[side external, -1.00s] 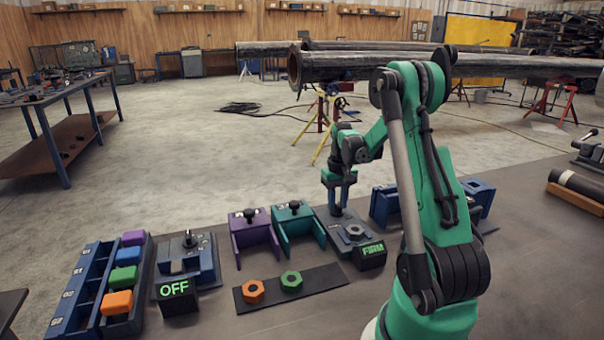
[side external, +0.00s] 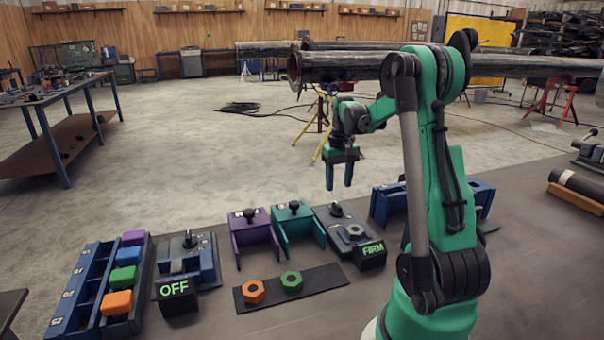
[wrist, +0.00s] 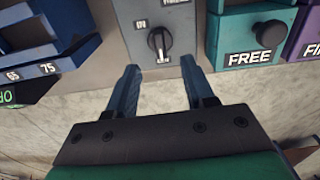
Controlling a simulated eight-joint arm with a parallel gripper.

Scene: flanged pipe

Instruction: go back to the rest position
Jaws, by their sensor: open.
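My gripper (side external: 339,174) is open and empty in the side external view, its blue fingers pointing down above the bench.
Purple (side external: 254,232) and teal (side external: 298,228) fixtures stand left of the knob fixture. Orange (side external: 253,291) and green (side external: 291,281) nuts lie on a dark strip. A unit reads OFF (side external: 176,290). The air around the gripper is clear.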

